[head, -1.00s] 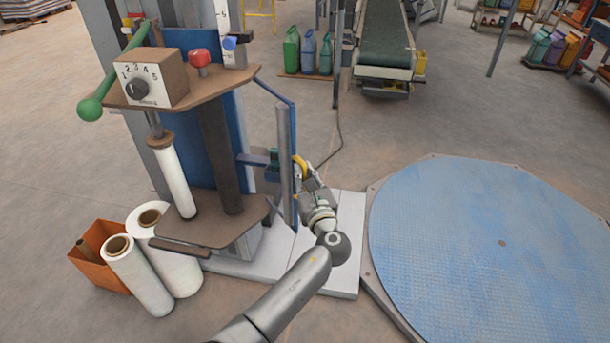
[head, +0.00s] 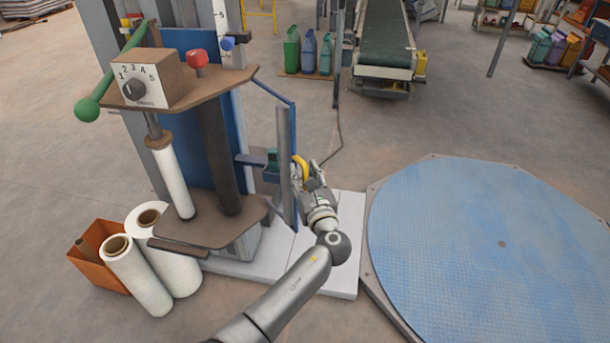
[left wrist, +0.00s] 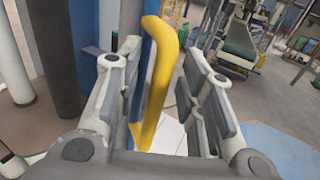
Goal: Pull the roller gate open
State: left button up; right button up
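The roller gate is a grey upright roller (head: 285,165) on a blue frame (head: 272,88) at the right side of the machine. Its yellow handle (head: 301,165) shows just right of the roller. My left gripper (head: 304,182) is at the handle, and its fingers are small and partly hidden there. In the left wrist view, the yellow handle (left wrist: 158,85) stands between the two fingers of my left gripper (left wrist: 158,68). The fingers are spread, with gaps visible on both sides of the handle. My right gripper is not in view.
The machine has a brown shelf (head: 185,90) with a dial box and a red knob. White film rolls (head: 137,275) and an orange bin (head: 90,272) stand at lower left. A round blue turntable (head: 490,240) lies to the right. Open floor lies behind the gate.

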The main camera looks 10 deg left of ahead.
pick_arm(q)
jog(key=v, duration=1.2)
jog(key=s+a+f+n+g+h, duration=0.25)
jog(key=s+f, duration=0.25)
jog(key=f, duration=0.7)
jog(key=s+a+f+n+g+h, duration=0.1)
jog(key=s+a+f+n+g, duration=0.2)
jog(key=f, duration=0.9)
jog(key=s+a+f+n+g+h, duration=0.1)
jog(key=s+f+n+g+h, duration=0.15)
jog(key=s+f, duration=0.7)
jog(key=s+a+f+n+g, duration=0.2)
jog(key=s+a+f+n, duration=0.1)
jog(key=s+f+n, duration=0.4)
jog(key=s+a+f+n+g+h, duration=0.1)
jog(key=s+a+f+n+g, duration=0.2)
jog(key=s+f+n, duration=0.4)
jog(key=s+a+f+n+g, duration=0.2)
jog(key=s+a+f+n, duration=0.3)
jog(key=s, duration=1.2)
notch_tip(320, 180, down, 2)
jog(key=shift+f+n+h, duration=0.1)
jog(key=shift+n+h, duration=0.2)
jog(key=shift+n, duration=0.6)
